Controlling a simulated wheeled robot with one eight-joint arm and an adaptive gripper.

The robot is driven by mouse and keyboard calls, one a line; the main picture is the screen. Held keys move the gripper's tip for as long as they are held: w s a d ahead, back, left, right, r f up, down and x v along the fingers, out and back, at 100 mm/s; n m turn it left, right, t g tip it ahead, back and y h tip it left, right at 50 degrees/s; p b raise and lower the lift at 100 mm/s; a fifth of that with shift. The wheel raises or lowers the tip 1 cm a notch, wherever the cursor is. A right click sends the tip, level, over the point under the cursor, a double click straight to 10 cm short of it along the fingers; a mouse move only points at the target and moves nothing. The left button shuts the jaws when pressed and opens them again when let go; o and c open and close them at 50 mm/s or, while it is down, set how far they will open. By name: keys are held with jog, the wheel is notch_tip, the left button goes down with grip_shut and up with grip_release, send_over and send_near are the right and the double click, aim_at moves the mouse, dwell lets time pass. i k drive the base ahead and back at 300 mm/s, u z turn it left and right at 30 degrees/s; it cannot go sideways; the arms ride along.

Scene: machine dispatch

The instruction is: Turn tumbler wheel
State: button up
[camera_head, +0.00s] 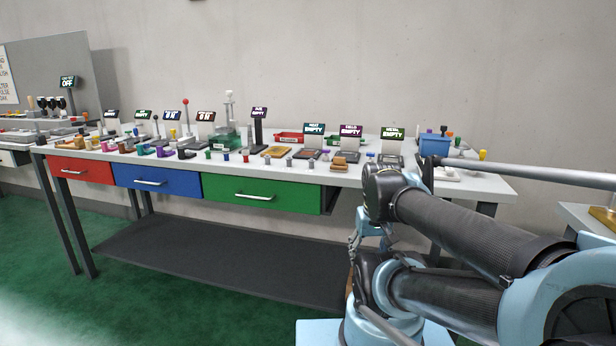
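I cannot make out a tumbler wheel for certain among the small devices on the workbench (345,178). A green machine with a clear upright part (229,135) stands at the bench's back middle. A lever with a red knob (186,103) stands left of it. My arm fills the lower right of the view. My gripper (357,240) hangs small in front of the bench's front edge, below its top and partly hidden by the arm. It appears apart from the bench items. Its fingers are too small to read.
The bench has red (82,171), blue (158,180) and green (262,194) closed drawers. Small displays and loose coloured parts crowd its top. A blue bin (434,145) stands at the right. A dark lower shelf (220,272) looks empty. Another table (575,212) is at far right.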

aim_at(463, 148)
jog(key=z, duration=1.8)
jog(key=k, duration=1.15)
jog(key=u, duration=0.65)
jog(key=i, duration=0.95)
jog(key=z, duration=0.05)
